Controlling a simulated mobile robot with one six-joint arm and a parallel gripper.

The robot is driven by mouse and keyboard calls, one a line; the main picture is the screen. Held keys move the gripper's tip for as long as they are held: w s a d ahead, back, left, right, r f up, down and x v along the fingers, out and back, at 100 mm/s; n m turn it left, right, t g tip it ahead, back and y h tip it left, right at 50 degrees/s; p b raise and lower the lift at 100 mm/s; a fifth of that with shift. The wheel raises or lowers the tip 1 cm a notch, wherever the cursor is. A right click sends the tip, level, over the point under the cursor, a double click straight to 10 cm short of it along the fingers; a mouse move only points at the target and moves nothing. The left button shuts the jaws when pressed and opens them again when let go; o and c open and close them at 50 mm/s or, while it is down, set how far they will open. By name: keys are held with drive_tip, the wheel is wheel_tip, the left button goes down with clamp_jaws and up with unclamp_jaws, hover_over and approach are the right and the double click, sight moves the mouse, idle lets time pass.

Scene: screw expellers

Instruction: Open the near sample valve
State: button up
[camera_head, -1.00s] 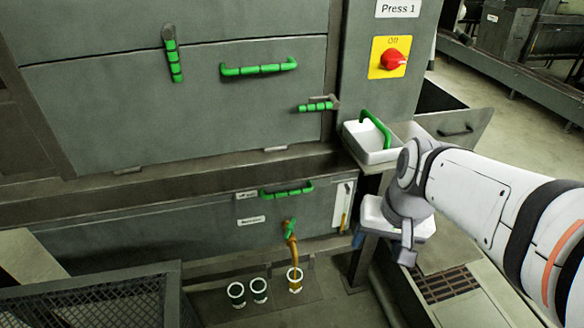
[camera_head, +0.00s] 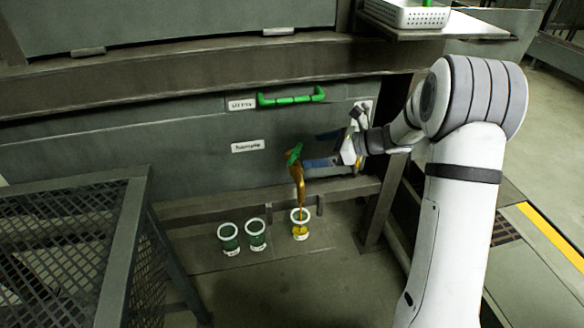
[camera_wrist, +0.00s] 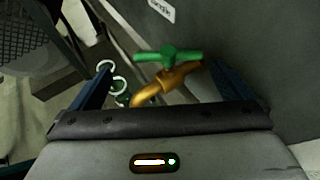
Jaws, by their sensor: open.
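The sample valve is a brass tap (camera_head: 298,176) with a green handle (camera_head: 294,154) on the front of the grey lower panel. A thin amber stream runs from its spout into a white-rimmed cup (camera_head: 300,228). My gripper (camera_head: 311,150) comes from the right, close to the tap, with its blue fingers apart. In the wrist view the green T-shaped handle (camera_wrist: 168,55) and the brass tap (camera_wrist: 178,77) show between the two fingers, partly behind the gripper's body. I cannot tell whether a finger touches them.
Two green-filled cups (camera_head: 229,239) (camera_head: 255,235) stand left of the amber one. A green drawer handle (camera_head: 291,97) is above the tap. A mesh-sided frame (camera_head: 125,255) stands at front left. A white basket (camera_head: 405,13) sits on a shelf at upper right.

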sight(297, 153)
drive_tip(key=b+x, duration=0.1)
drive_tip(key=x, duration=0.1)
drive_tip(key=b+x, duration=0.1)
drive_tip(key=x, duration=0.2)
drive_tip(key=w+b+x, duration=0.1)
drive_tip(key=x, duration=0.2)
drive_tip(key=shift+d+f, duration=0.1)
drive_tip(key=shift+f, duration=0.2)
drive_tip(key=shift+c, duration=0.2)
